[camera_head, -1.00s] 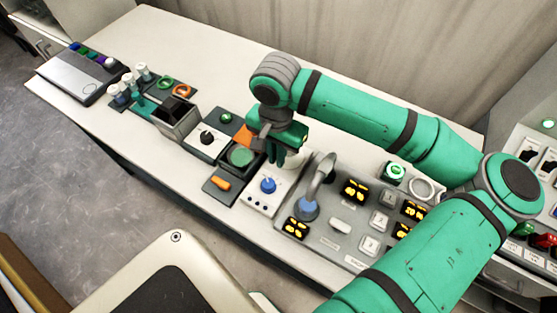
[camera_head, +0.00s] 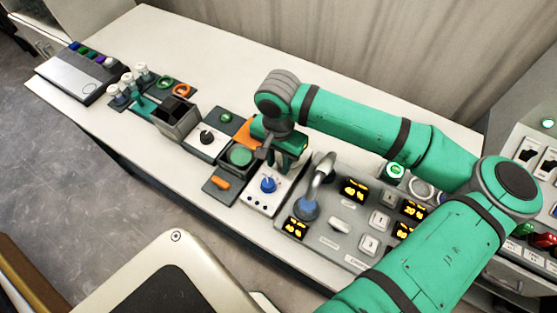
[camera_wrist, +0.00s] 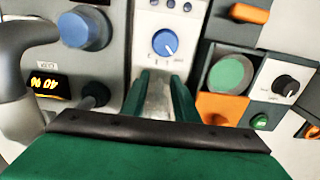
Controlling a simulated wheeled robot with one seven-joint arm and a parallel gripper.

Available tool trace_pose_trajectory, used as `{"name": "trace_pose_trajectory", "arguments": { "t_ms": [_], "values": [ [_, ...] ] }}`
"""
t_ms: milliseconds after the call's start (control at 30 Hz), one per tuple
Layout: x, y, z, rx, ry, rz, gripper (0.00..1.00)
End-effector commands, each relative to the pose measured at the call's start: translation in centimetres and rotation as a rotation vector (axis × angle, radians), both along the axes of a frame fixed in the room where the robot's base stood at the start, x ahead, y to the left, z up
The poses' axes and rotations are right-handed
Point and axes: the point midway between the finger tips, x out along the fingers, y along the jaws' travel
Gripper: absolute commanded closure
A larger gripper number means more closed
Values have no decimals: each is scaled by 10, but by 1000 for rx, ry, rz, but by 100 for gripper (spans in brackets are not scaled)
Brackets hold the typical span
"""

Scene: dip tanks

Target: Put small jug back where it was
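My gripper (camera_head: 283,167) points down over the rear of the white unit with a blue knob (camera_head: 268,184). In the wrist view its two green fingers (camera_wrist: 163,86) stand apart, with a grey, shiny surface between them. I see nothing clearly clamped there. I cannot pick out a small jug for certain in either view; my gripper and arm hide part of the bench around the unit.
A grey panel with yellow displays (camera_head: 355,190) and a curved grey spout (camera_head: 322,170) stands close to the right. To the left are a green round pad (camera_head: 240,156), an orange plate (camera_head: 247,132) and an open dark box (camera_head: 176,118).

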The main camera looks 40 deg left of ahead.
Motion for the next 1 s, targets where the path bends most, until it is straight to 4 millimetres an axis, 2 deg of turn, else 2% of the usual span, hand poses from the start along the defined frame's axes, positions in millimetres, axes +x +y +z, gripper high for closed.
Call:
{"name": "trace_pose_trajectory", "arguments": {
  "t_ms": [233,367,800,1000],
  "values": [
    [0,0,2,0,-1,0,73],
    [0,1,14,1,-2,0,73],
    [0,1,98,2,-3,0,73],
    [0,0,118,0,0,0,73]
  ]
}}
